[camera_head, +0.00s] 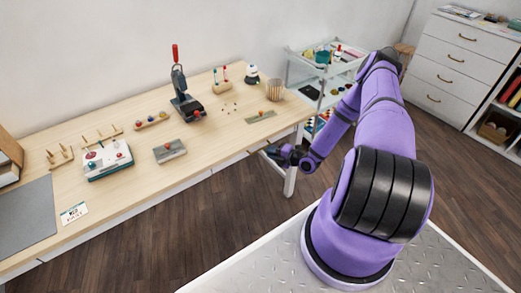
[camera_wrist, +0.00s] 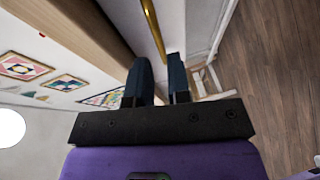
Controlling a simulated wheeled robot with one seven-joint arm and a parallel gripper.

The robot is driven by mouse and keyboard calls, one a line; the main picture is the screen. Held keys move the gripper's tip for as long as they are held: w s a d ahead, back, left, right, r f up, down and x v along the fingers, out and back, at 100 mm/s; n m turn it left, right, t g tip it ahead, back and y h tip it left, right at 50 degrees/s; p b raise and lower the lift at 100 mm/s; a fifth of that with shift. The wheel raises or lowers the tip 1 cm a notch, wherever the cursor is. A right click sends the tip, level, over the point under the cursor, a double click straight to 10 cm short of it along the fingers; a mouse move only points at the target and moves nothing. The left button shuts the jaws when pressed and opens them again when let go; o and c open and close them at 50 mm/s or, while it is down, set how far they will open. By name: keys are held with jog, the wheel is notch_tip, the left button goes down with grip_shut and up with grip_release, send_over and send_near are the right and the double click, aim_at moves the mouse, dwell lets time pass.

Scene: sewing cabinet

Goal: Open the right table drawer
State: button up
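The wooden table (camera_head: 215,130) has a white front strip below its top. The right drawer's white front (camera_wrist: 185,22) shows close up in the wrist view, with a long brass handle (camera_wrist: 153,28) on it. My gripper (camera_head: 272,152) is at the table's right front, below the top's edge. In the wrist view, my gripper (camera_wrist: 159,62) has its two dark fingers apart, with the near end of the handle seen between their tips. I cannot tell whether the fingers touch the handle. In the head view my gripper and arm hide part of the drawer area.
A table leg (camera_head: 290,182) stands just beside my gripper. A white shelf cart (camera_head: 300,68) is behind the table's right end. A white chest of drawers (camera_head: 458,65) stands at the far right. Wood floor (camera_head: 190,215) is clear before the table.

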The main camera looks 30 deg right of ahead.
aim_at(261, 149)
jog(key=shift+x, duration=2.75)
grip_shut()
